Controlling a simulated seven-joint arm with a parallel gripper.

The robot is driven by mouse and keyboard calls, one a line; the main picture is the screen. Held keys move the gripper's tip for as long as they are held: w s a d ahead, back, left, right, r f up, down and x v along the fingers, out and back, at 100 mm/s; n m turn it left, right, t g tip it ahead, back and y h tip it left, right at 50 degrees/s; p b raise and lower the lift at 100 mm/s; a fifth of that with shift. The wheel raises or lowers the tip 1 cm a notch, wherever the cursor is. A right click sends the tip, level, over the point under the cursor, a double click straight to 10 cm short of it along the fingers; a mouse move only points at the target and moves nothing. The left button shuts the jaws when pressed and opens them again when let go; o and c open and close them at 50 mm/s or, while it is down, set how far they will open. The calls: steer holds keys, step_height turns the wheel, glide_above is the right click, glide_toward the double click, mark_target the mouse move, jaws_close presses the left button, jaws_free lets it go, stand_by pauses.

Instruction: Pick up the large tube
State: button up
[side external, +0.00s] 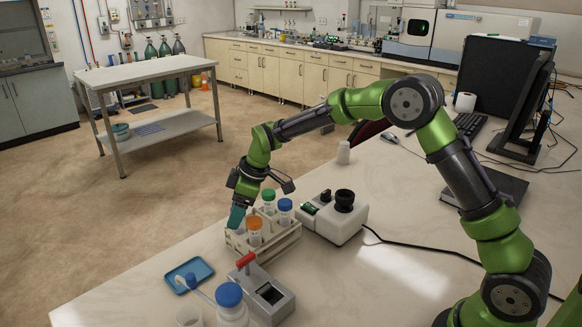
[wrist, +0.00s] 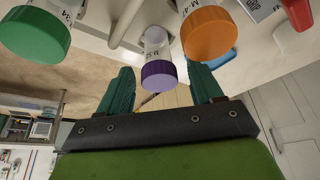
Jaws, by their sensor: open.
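Capped tubes stand in a pale rack (side external: 287,243) on the bench. The side view shows an orange-capped tube (side external: 254,224), a green-capped tube (side external: 268,196) and a blue-capped tube (side external: 285,206). My gripper (side external: 237,217) is over the rack's left end, pointing down, its teal fingers just left of the orange cap. In the wrist view, my open gripper (wrist: 163,84) has a purple-capped tube (wrist: 160,74) between or just beyond its fingers. The green cap (wrist: 36,36) is to the left and the orange cap (wrist: 209,34) to the right. Which tube is the large one is unclear.
A grey device with a red handle (side external: 246,260) stands in front of the rack. A white instrument (side external: 335,228) is to its right. A blue tray (side external: 190,274) and a blue-capped bottle (side external: 231,312) are nearer the front left. Bench to the right has some free room.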

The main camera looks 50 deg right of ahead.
jaws_close()
stand_by(0.4)
step_height(320, 180, up, 10)
stand_by(0.6)
